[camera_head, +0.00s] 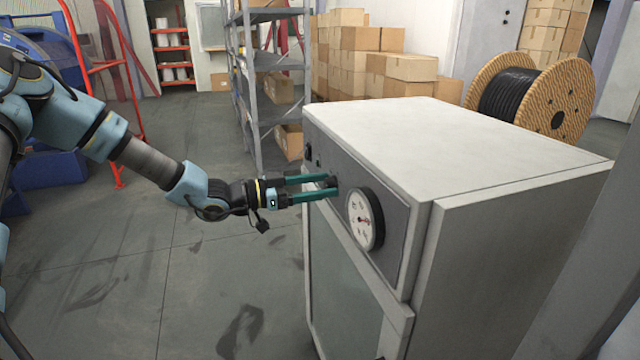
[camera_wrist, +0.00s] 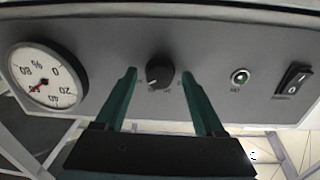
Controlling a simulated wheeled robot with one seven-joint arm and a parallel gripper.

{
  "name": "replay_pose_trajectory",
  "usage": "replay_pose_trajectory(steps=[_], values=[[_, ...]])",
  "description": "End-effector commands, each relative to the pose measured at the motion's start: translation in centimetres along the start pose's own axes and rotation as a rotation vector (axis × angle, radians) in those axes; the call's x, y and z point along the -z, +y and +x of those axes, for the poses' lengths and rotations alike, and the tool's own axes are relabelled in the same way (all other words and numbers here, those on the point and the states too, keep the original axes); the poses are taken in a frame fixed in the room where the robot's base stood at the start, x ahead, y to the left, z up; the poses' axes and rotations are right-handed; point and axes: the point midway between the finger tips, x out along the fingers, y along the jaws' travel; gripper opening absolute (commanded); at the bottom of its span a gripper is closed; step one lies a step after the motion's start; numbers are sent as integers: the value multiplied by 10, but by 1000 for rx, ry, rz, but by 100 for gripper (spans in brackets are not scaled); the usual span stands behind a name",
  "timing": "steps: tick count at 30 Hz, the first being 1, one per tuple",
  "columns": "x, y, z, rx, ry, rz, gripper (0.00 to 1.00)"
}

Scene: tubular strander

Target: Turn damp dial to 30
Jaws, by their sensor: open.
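The damp dial, a small black round knob (camera_wrist: 160,73), sits on the grey front panel of a white cabinet. In the head view the knob (camera_head: 333,181) is partly hidden by my fingertips. My gripper (camera_head: 323,188) is open, its two green fingers pointing at the panel. In the wrist view the fingers (camera_wrist: 159,76) stand on either side of the knob with a gap on each side. Small marks surround the knob but are too small to read, and its setting cannot be told. A round white gauge marked % (camera_wrist: 46,80), with a red needle, is beside the knob; it also shows in the head view (camera_head: 362,220).
A green button or lamp (camera_wrist: 239,76) and a black rocker switch (camera_wrist: 293,79) share the panel. The white cabinet (camera_head: 450,140) has a flat, bare top. Grey shelving (camera_head: 270,63), stacked boxes (camera_head: 350,50) and a cable reel (camera_head: 485,85) stand behind.

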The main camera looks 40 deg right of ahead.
Motion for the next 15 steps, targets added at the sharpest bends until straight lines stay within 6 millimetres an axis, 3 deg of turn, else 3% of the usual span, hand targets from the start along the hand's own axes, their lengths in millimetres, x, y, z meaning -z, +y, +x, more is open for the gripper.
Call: replay_pose_trajectory(steps=[5,15], values=[[0,0,0,0,0,0,70],[0,0,0,0,0,0,32]])
